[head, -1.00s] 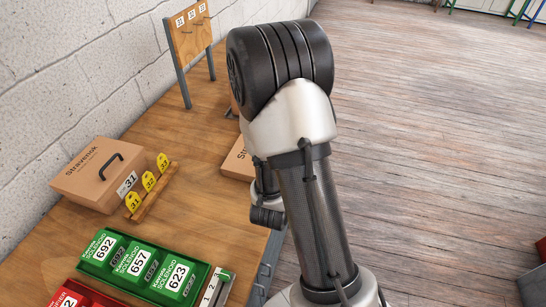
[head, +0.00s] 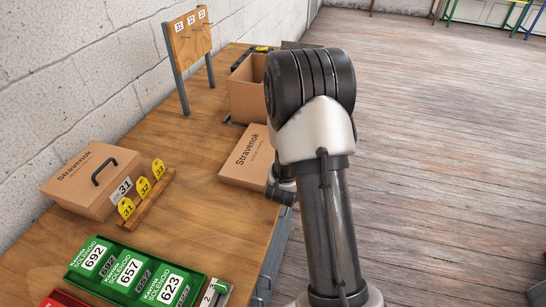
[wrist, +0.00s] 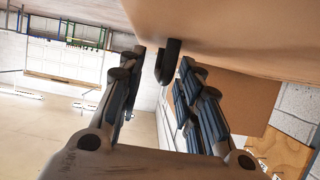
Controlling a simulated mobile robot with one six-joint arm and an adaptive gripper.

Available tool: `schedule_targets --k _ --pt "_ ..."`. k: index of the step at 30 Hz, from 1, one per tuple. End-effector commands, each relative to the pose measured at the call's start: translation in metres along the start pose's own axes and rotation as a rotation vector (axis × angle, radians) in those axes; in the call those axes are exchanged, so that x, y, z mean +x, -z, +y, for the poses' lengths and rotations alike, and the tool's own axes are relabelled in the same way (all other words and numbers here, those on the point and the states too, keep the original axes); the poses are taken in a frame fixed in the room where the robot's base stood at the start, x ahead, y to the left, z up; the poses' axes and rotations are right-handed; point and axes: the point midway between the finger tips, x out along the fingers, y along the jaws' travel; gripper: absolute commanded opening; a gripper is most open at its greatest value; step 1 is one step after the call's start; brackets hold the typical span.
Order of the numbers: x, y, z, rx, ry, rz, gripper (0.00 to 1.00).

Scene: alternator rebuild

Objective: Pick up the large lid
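A flat brown cardboard lid marked Stravenok (head: 244,158) lies on the wooden bench, just left of my arm in the head view. Its right side is partly hidden by my arm. My gripper (head: 282,190) is at the lid's right edge there, with its fingers unclear. In the wrist view my gripper (wrist: 160,66) is open, its two fingers apart. A black handle (wrist: 168,64) shows between the fingertips, beside a brown cardboard surface (wrist: 230,30). I cannot tell whether the fingers touch it.
An open cardboard box (head: 246,95) stands behind the lid. A closed box with a black handle (head: 90,182) stands left, beside a wooden strip with yellow tags (head: 146,200). A green tray (head: 135,274) is in front. A tag board (head: 189,38) stands behind.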

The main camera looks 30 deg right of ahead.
Motion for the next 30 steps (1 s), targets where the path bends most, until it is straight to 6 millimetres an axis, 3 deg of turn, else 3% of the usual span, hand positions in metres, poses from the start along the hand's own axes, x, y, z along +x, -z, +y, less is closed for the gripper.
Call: schedule_targets --k 4,18,30 --pt "-0.0005 0.0002 -0.0002 0.000 0.000 0.000 0.31" --pt "-0.0008 0.0000 -0.0002 0.000 0.000 -0.001 0.00" --pt "-0.0008 -0.0001 -0.0002 0.000 0.000 -0.001 0.00"
